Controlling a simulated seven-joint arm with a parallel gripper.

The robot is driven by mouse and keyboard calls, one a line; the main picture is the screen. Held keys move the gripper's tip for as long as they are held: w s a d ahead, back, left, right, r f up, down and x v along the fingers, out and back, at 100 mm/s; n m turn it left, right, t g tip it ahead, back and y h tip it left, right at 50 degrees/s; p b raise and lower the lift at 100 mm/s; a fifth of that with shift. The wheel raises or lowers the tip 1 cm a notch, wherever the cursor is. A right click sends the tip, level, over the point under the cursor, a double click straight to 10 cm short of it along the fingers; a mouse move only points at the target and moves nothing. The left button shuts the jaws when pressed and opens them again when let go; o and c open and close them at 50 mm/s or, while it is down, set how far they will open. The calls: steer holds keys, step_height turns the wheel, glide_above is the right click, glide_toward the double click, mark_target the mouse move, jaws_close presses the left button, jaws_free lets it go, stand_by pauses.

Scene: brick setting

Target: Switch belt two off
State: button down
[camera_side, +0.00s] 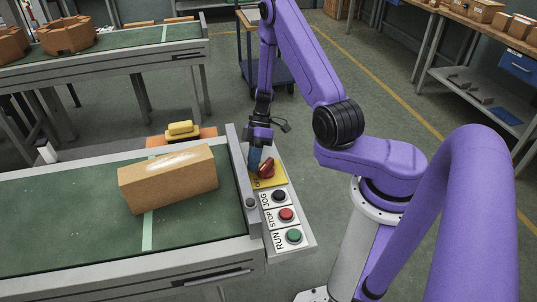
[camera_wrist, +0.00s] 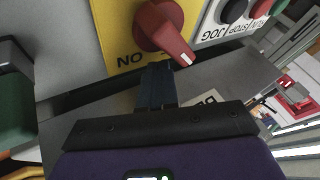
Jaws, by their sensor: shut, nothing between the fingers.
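A red rotary knob (camera_side: 266,169) sits on a yellow plate (camera_side: 277,178) at the far end of the control panel beside the near belt. In the wrist view the knob (camera_wrist: 160,25) has a white-marked tip that points down and to the right, away from the letters "NO" (camera_wrist: 130,60), which may be upside-down "ON". My gripper (camera_side: 254,160) is shut and empty, pointing down just left of the knob. In the wrist view its dark fingertips (camera_wrist: 157,85) are right below the knob; I cannot tell whether they touch it. The near belt (camera_side: 80,220) carries a tan brick (camera_side: 168,178).
The panel also has a black JOG button (camera_side: 279,195), a red STOP button (camera_side: 286,214) and a green RUN button (camera_side: 294,236). A grey belt rail (camera_side: 243,185) runs close beside the gripper. A second belt (camera_side: 130,38) with brown bricks stands behind. A yellow object (camera_side: 182,129) lies beyond the near belt.

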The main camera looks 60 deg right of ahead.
steer(key=v, duration=1.6)
steer(key=s+a+r+g+h, duration=0.1)
steer(key=s+a+r+h, duration=0.2)
steer(key=a, duration=0.4)
steer(key=s+a+r+h, duration=0.2)
steer(key=a+r+h, duration=0.15)
steer(key=a, duration=0.45)
steer(key=s+a+r+t, duration=0.1)
steer(key=s+a, duration=0.1)
steer(key=s, duration=0.7)
steer(key=s+a+r+t, duration=0.2)
steer(key=s, duration=0.7)
steer(key=shift+s+n, duration=0.3)
steer(key=shift+s, duration=0.05)
